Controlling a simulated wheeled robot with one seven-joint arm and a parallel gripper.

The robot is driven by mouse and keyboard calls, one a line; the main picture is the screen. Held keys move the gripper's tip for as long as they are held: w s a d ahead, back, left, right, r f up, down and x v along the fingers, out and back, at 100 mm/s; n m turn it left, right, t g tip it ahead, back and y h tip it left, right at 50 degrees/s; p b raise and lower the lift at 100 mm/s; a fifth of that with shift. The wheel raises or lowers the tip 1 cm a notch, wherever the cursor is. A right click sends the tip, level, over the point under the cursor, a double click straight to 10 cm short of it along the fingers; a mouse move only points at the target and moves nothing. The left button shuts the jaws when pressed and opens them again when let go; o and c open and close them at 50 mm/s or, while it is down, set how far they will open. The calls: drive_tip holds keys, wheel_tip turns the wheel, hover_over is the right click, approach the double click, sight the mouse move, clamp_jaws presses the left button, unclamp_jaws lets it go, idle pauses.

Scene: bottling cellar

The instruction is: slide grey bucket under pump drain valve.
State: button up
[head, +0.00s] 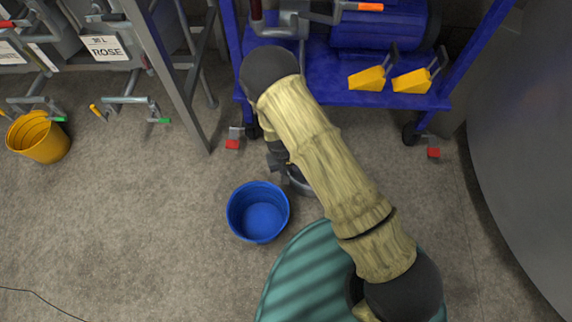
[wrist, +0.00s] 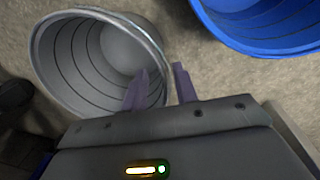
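The grey bucket (wrist: 108,52) stands on the floor in the wrist view, its open top facing me. In the head view only a sliver of it (head: 300,183) shows beside my arm, which hides the rest. My gripper (wrist: 160,72) is at the bucket's near right rim in the wrist view. One finger appears over the inside and the other outside the wall, with a gap between them. The pump cart (head: 320,70) is blue and stands beyond the bucket, with grey pipework (head: 278,28) at its left. I cannot make out which fitting is the drain valve.
A blue bucket (head: 258,212) stands close to the left of the grey one. Yellow wedges (head: 368,79) lie on the cart, whose castors have red pedals (head: 233,144). A yellow bucket (head: 40,138) is far left. A large grey tank (head: 525,130) bounds the right. Left floor is open.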

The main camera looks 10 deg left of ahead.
drive_tip(key=f, duration=0.1)
drive_tip(key=f+b, duration=0.1)
drive_tip(key=f, duration=0.1)
drive_tip(key=f+b, duration=0.1)
drive_tip(key=f, duration=0.1)
drive_tip(key=shift+w+d+f, duration=0.1)
drive_tip(key=shift+w+d, duration=0.05)
drive_tip(key=shift+d, duration=0.1)
clamp_jaws()
